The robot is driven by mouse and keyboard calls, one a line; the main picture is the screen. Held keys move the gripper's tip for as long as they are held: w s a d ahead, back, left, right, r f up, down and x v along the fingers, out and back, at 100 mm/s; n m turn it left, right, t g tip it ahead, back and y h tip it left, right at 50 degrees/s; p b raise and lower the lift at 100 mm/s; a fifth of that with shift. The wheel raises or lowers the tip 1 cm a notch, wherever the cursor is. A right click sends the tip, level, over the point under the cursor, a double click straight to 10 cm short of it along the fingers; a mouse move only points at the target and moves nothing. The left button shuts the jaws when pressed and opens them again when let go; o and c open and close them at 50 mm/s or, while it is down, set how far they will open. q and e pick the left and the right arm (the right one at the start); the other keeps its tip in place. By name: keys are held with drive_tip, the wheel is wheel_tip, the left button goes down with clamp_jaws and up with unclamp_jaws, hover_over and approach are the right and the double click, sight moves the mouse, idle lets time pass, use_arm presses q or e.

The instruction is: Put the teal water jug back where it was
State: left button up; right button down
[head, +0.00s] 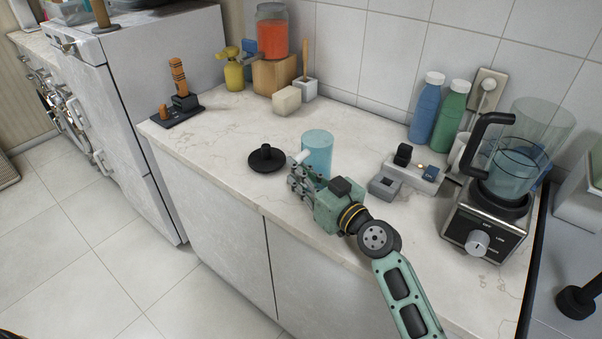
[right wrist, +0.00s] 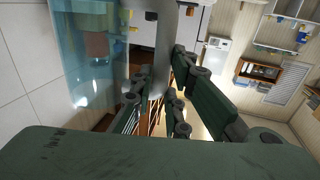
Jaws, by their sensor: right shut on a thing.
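The teal water jug (head: 317,150) is a translucent cylinder over the middle of the counter, and it looks upright. In the right wrist view the jug (right wrist: 85,50) fills the upper left. My right gripper (head: 299,176) is at the jug's left side, shut on its pale handle. In the right wrist view the fingers (right wrist: 158,88) close around that handle. The jug's base is partly hidden by the gripper, so I cannot tell whether it touches the counter. My left gripper is not in view.
A black round dish (head: 267,159) lies left of the jug. A grey block tray (head: 413,174), blue bottle (head: 426,108), green bottle (head: 450,117) and blender (head: 487,220) stand to the right. A white block (head: 286,100) is behind.

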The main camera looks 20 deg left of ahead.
drive_tip(key=c, duration=1.7)
unclamp_jaws()
drive_tip(key=shift+f, duration=0.1)
drive_tip(key=shift+r+b+v, duration=0.1)
drive_tip(key=shift+b+v, duration=0.3)
drive_tip(key=shift+v, duration=2.6)
drive_tip(key=shift+r+b+v, duration=0.15)
drive_tip(key=shift+b+v, duration=0.25)
drive_tip(key=shift+v, duration=2.65)
